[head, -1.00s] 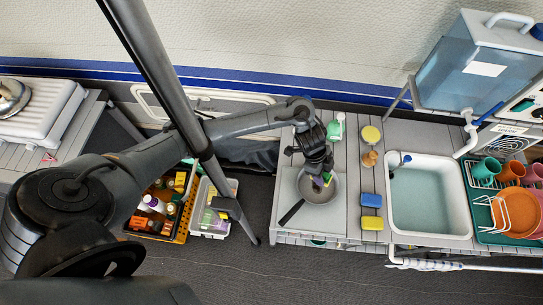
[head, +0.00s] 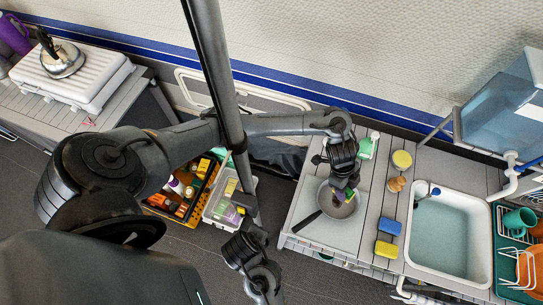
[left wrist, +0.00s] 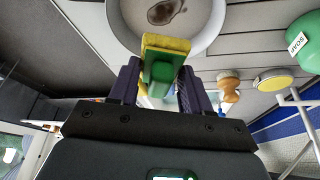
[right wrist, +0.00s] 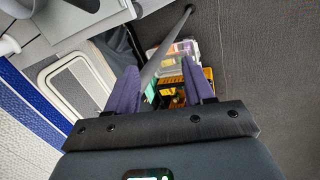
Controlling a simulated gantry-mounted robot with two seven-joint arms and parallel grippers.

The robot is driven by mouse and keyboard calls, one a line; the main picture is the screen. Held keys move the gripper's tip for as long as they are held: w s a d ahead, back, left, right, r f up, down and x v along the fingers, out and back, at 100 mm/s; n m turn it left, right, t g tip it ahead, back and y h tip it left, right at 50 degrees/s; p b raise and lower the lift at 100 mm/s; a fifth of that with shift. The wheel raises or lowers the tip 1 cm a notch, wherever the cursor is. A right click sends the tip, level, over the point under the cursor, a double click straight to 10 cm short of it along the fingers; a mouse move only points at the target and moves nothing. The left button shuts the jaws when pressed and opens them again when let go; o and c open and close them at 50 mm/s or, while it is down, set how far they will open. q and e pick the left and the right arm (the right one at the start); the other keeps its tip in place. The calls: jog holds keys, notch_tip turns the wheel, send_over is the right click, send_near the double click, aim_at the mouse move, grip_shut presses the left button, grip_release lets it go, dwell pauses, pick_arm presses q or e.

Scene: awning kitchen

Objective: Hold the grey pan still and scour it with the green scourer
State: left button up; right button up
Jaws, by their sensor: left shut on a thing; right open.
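The grey pan (head: 347,211) lies on the pale board of the counter, with its dark handle (head: 306,222) pointing to the lower left. In the left wrist view a brown stain (left wrist: 164,12) shows inside the pan. My left gripper (head: 345,190) is over the pan, shut on the green scourer (left wrist: 160,72), which has a yellow side. The scourer is at the pan's rim or inside it; I cannot tell if it touches the bottom. My right gripper (right wrist: 165,82) is open and empty, away from the pan. Part of my right arm shows low in the head view.
A blue sponge (head: 390,226) and a yellow sponge (head: 386,249) lie right of the pan. A wooden-handled brush (head: 396,184), a soap bottle (head: 368,145) and the sink (head: 448,235) are near. Crates (head: 229,205) stand on the floor to the left.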

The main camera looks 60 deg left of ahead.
jog(key=s+f+n+t+h, duration=0.1)
jog(key=s+n+t, duration=0.1)
jog(key=n, duration=0.2)
jog(key=n+t, duration=0.9)
jog(key=n, duration=0.2)
send_near(300, 226)
jog(key=x, duration=0.7)
jog(key=f+x, duration=0.1)
jog(key=x, duration=0.2)
jog(key=shift+w, duration=0.1)
grip_shut()
